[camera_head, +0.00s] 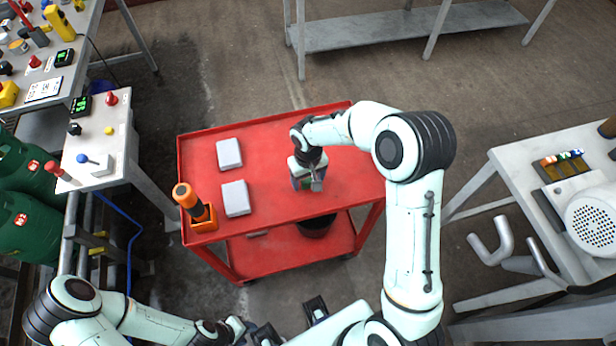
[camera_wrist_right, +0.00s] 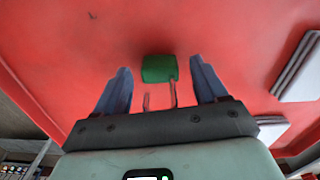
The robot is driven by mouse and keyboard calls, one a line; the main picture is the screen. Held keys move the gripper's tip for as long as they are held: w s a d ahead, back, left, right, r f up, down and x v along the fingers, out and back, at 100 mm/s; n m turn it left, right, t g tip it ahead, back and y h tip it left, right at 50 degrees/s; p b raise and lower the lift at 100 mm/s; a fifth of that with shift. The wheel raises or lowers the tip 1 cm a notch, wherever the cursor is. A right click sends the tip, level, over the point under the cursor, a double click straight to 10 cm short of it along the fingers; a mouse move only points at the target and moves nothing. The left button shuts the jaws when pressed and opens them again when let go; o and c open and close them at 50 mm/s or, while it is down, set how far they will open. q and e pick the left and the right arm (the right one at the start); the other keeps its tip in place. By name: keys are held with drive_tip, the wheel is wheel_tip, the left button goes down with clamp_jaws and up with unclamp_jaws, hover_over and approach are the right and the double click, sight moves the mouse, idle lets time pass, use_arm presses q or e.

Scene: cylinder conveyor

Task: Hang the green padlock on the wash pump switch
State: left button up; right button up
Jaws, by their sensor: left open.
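The green padlock (camera_wrist_right: 158,68) lies on the red cart top in the right wrist view, its grey shackle pointing toward my gripper. My right gripper (camera_head: 308,184) points down over the cart (camera_head: 265,175). Its fingers (camera_wrist_right: 160,84) are apart, with the padlock between and just beyond the tips, touching neither. In the head view the gripper mostly hides the padlock. My left gripper (camera_head: 291,322) is open and empty at the bottom edge, away from the cart. A white panel (camera_head: 112,140) at the left carries several controls, including a blue-handled switch (camera_head: 88,159). I cannot read which is the wash pump switch.
Two white blocks (camera_head: 229,153) (camera_head: 236,198) and an orange-and-black tool (camera_head: 196,208) stand on the cart's left part. A dark bucket (camera_head: 317,226) is on its lower shelf. A bench (camera_head: 520,160) stands at right.

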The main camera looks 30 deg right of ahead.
drive_tip(key=shift+r, duration=0.25)
wheel_tip(320, 180, up, 12)
drive_tip(key=shift+f+p, duration=0.1)
drive_tip(key=shift+p, duration=0.5)
